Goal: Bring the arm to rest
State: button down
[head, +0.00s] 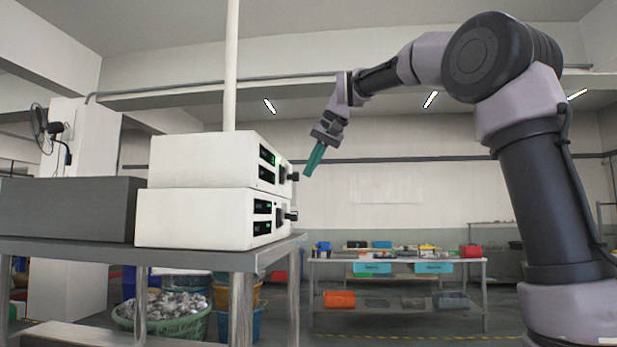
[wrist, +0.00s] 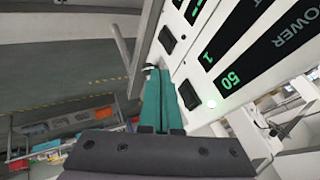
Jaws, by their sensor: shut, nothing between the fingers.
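My gripper (head: 307,174) has teal fingers pressed together and empty. It points down and left, just right of the upper white unit's front. In the wrist view the shut fingers (wrist: 158,78) lie alongside the unit's front panel (wrist: 200,62), with a dark knob partly showing by their tips. I cannot tell whether they touch it. My arm reaches in from the right, bent at the elbow.
Two white units, upper (head: 205,160) and lower (head: 190,217), are stacked on a metal table (head: 190,257) beside a dark grey box (head: 70,208). A white pole rises behind them. A shelf bench (head: 400,262) with bins stands at the back. Open air lies right of the units.

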jog(key=shift+d, duration=0.1)
dwell(0.4)
jog(key=s+d+f+m+h, duration=0.1)
jog(key=s+d+f, duration=0.8)
jog(key=s+f, duration=0.3)
jog(key=s+d+f+m+t+h, duration=0.1)
jog(key=s+d+f+m+h, duration=0.1)
jog(key=s+d+f, duration=0.8)
jog(key=s+f, duration=0.2)
jog(key=s, duration=0.2)
jog(key=shift+s+d, duration=0.25)
jog(key=shift+s, duration=0.15)
